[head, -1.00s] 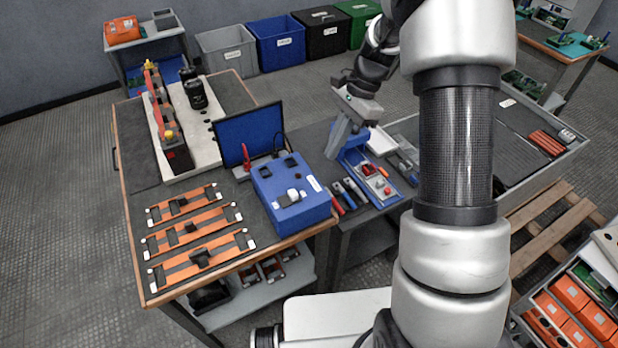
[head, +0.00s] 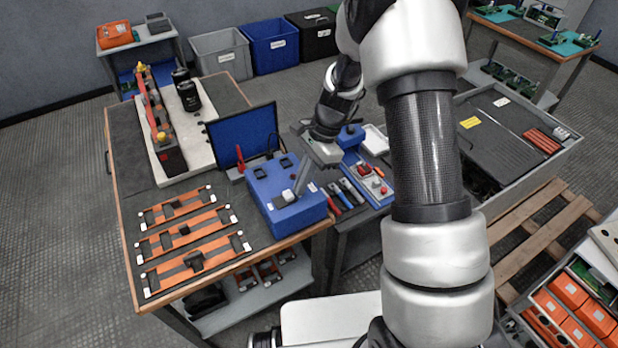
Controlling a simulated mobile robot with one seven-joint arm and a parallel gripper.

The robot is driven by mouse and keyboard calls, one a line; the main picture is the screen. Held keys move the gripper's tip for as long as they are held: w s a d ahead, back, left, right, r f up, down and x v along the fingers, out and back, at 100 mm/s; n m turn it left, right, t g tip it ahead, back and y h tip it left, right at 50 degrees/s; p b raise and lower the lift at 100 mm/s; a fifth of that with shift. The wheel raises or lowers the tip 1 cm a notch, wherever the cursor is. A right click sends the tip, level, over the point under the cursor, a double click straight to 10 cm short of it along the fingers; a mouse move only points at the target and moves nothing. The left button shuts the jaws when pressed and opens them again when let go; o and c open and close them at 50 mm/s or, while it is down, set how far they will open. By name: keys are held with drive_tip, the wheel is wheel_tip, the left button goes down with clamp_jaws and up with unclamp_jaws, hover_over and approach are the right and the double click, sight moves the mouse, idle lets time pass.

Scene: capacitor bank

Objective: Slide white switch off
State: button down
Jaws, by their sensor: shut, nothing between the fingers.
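The blue box (head: 305,211) stands at the front right of the workbench, its dark blue lid panel (head: 243,135) raised behind it. On its top are a white switch (head: 288,196), a small white label or part and two dark sockets. My gripper (head: 299,189) is shut and empty, pointing down, with its fingertips at or just above the right side of the white switch. I cannot tell whether they touch it. The fingers hide part of the box top, and the switch's exact position is too small to read.
A red clip (head: 240,157) stands behind the box. Several pliers-like tools (head: 345,192) and a blue tray with a red button (head: 376,183) lie to the right. Three orange strips (head: 190,232) lie at left.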

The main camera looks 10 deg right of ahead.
sight(288, 195)
drive_tip(key=shift+a, duration=0.15)
drive_tip(key=shift+s+a, duration=0.3)
drive_tip(key=shift+a, duration=0.35)
drive_tip(key=shift+s+a, duration=0.3)
drive_tip(key=shift+a, duration=0.3)
drive_tip(key=shift+w+d+p, duration=0.1)
drive_tip(key=shift+d+p, duration=0.15)
drive_tip(key=shift+p, duration=0.05)
drive_tip(key=d, duration=0.1)
drive_tip(key=w+d+r, duration=0.1)
drive_tip(key=w+d, duration=0.1)
drive_tip(key=d, duration=0.1)
drive_tip(key=shift+d+r, duration=0.1)
drive_tip(key=shift+r, duration=0.15)
drive_tip(key=p+v, duration=0.1)
drive_tip(key=v, duration=0.7)
drive_tip(key=shift+r, duration=0.25)
drive_tip(key=shift+d, duration=0.15)
